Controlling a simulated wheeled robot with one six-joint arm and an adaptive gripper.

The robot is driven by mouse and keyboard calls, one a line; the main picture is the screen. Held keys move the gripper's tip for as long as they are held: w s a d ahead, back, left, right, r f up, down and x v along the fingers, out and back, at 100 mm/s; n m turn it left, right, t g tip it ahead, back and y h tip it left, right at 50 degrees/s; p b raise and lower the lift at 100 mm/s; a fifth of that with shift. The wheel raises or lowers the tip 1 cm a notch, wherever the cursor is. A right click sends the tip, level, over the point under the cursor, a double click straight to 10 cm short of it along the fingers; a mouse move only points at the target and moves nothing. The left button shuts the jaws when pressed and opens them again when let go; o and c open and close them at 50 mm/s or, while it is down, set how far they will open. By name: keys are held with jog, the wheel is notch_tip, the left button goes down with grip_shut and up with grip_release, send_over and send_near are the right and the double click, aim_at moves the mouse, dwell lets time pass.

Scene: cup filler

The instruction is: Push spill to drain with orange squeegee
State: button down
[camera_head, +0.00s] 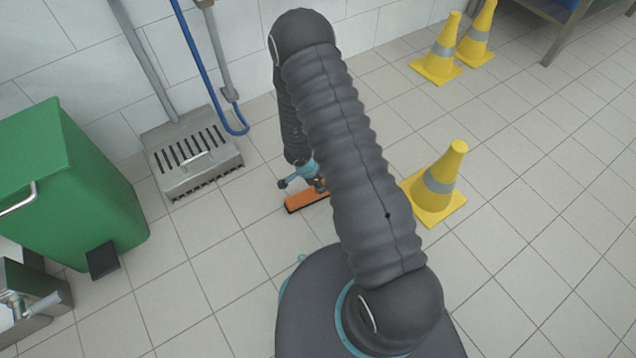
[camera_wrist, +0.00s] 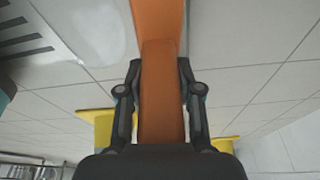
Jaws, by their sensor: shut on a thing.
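The orange squeegee (camera_head: 306,200) shows low at the floor in the head view, partly hidden behind my arm. In the wrist view the orange squeegee (camera_wrist: 162,95) runs up between the fingers of my gripper (camera_wrist: 159,68), which is shut on it. In the head view my gripper (camera_head: 308,178) is just above the orange part and partly hidden. The grey slotted drain (camera_head: 194,160) is against the wall, left of the squeegee. Its slots also show at the upper left of the wrist view (camera_wrist: 22,40). A faint glossy patch (camera_wrist: 101,42), possibly the spill, lies beside the slots; it is unclear in the head view.
A green bin (camera_head: 75,185) stands left of the drain. A yellow cone (camera_head: 438,185) is right of my arm, with two more cones (camera_head: 440,55) farther back. A blue hose (camera_head: 195,55) hangs beside the drain. Tiles between squeegee and drain look clear.

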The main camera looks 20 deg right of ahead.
jog(key=shift+f+b, duration=0.4)
jog(key=shift+f, duration=0.3)
dwell(0.3)
jog(key=shift+s+d+f+b, duration=0.15)
jog(key=shift+s+b, duration=0.4)
jog(key=shift+b, duration=0.2)
jog(key=shift+s+d+r+b, duration=0.1)
jog(key=shift+s+d+b, duration=0.05)
jog(key=shift+s+b, duration=0.5)
jog(key=shift+s+d+r+b, duration=0.1)
jog(key=shift+s+d+b, duration=0.05)
jog(key=shift+s+b, duration=0.45)
jog(key=shift+s+d+f+b, duration=0.1)
jog(key=shift+s+d+b, duration=0.1)
jog(key=shift+s+b, duration=0.55)
jog(key=shift+s+d, duration=0.25)
jog(key=shift+s, duration=0.7)
jog(key=shift+s+d, duration=0.2)
jog(key=shift+s, duration=0.7)
jog(key=shift+s+d, duration=0.25)
jog(key=shift+s, duration=0.7)
jog(key=shift+r+p, duration=0.2)
jog(key=shift+p, duration=0.1)
notch_tip(320, 180, up, 7)
jog(key=p, duration=0.6)
jog(key=shift+p, duration=0.4)
